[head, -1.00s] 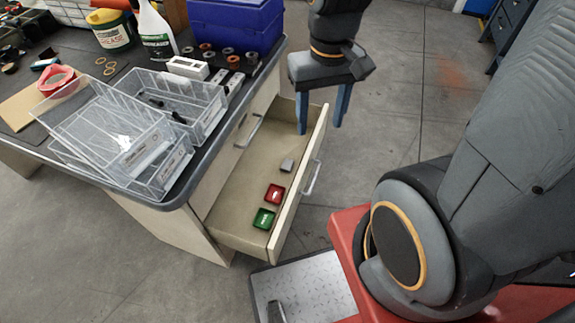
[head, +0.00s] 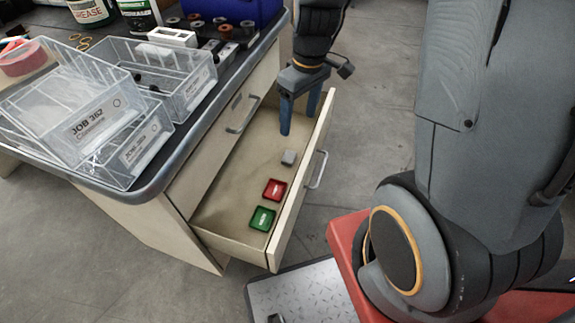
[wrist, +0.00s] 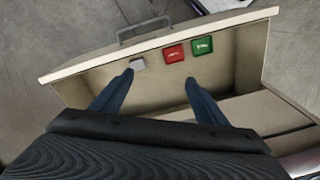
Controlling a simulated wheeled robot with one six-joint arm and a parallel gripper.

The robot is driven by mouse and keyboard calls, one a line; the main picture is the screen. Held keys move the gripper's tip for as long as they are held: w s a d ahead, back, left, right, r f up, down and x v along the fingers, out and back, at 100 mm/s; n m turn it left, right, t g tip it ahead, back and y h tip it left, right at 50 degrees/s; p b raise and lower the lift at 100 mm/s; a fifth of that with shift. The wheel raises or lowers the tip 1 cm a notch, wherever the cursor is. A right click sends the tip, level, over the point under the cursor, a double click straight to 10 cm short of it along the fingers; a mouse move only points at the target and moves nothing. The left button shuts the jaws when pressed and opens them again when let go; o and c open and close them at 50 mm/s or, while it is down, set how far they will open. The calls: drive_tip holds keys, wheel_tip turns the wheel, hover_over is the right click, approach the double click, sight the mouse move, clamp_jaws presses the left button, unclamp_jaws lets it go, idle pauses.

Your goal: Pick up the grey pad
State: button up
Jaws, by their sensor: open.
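The grey pad (head: 289,157) is a small block lying on the floor of the open drawer (head: 233,192). It also shows in the wrist view (wrist: 138,65), near the drawer's front panel and just beyond the left fingertip. My gripper (head: 298,118) has two blue fingers pointing down over the back part of the drawer. It is open and empty, with the pad apart from it on the near side. In the wrist view the fingers (wrist: 158,78) are spread wide.
A red tray (head: 274,189) and a green tray (head: 262,218) lie in the drawer beside the pad. The drawer's front panel (head: 300,195) and side walls surround them. Clear bins (head: 95,115) stand on the bench above left. The drawer floor left of the trays is bare.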

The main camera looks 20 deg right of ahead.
sight(289, 156)
drive_tip(key=w+f+n+b, duration=0.1)
drive_tip(key=w+f+b, duration=0.2)
drive_tip(key=f, duration=0.3)
drive_tip(key=w+f+n+b, duration=0.2)
drive_tip(key=w+f+b, duration=0.1)
drive_tip(key=f, duration=0.4)
drive_tip(key=w+d+f+n+b, duration=0.1)
drive_tip(key=w+f+b, duration=0.3)
drive_tip(key=f, duration=0.3)
drive_tip(key=shift+n, duration=0.3)
drive_tip(key=shift+w+f+b, duration=0.2)
drive_tip(key=shift+f+b, duration=0.25)
drive_tip(key=shift+f, duration=1)
wheel_tip(289, 156, down, 5)
drive_tip(key=shift+w+f+b, duration=0.15)
drive_tip(key=shift+b, duration=0.95)
drive_tip(key=c, duration=1.2)
wheel_tip(289, 156, up, 10)
drive_tip(key=p, duration=0.3)
drive_tip(key=shift+p, duration=0.3)
